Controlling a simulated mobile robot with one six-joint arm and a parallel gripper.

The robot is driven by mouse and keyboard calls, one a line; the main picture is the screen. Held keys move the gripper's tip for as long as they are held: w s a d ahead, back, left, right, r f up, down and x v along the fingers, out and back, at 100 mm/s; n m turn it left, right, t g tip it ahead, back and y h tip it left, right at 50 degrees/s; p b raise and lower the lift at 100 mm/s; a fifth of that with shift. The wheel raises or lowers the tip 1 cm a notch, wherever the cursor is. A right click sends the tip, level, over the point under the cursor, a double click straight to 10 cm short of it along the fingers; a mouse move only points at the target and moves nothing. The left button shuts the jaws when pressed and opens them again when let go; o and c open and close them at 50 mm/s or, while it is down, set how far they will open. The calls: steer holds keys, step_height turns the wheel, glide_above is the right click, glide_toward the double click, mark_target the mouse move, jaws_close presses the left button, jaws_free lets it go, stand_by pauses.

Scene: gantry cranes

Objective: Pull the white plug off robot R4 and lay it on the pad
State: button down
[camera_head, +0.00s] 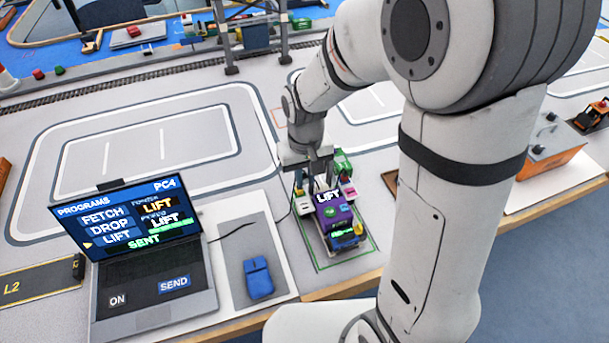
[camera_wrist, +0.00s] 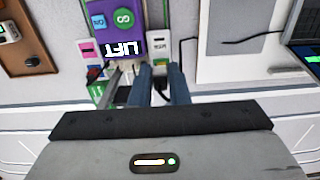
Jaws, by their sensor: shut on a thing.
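A small purple robot (camera_head: 333,213) with a LIFT display stands near the table's front edge; it also shows in the wrist view (camera_wrist: 122,16). I cannot read R4 on it. My gripper (camera_head: 303,183) is at its far side. In the wrist view my fingers (camera_wrist: 161,72) are shut on a small white piece (camera_wrist: 160,60), apparently the white plug, beside a white labelled block (camera_wrist: 160,42) with green edging. The plug is mostly hidden between the fingers, and I cannot tell whether it is still seated. I cannot clearly identify the pad.
A green outline (camera_head: 372,255) is drawn around the robot. A laptop (camera_head: 152,262) showing LIFT and SENT stands at left, with a blue mouse (camera_head: 258,278) on a grey mat (camera_head: 238,248). A pink-and-white block (camera_wrist: 88,50) flanks the robot's other side. Clear table lies beyond, at left.

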steer(key=w+a, duration=0.2)
steer(key=a, duration=0.6)
steer(key=w+a+p, duration=0.1)
steer(key=w+a, duration=0.2)
steer(key=a, duration=0.6)
steer(key=shift+d, duration=0.1)
stand_by(0.4)
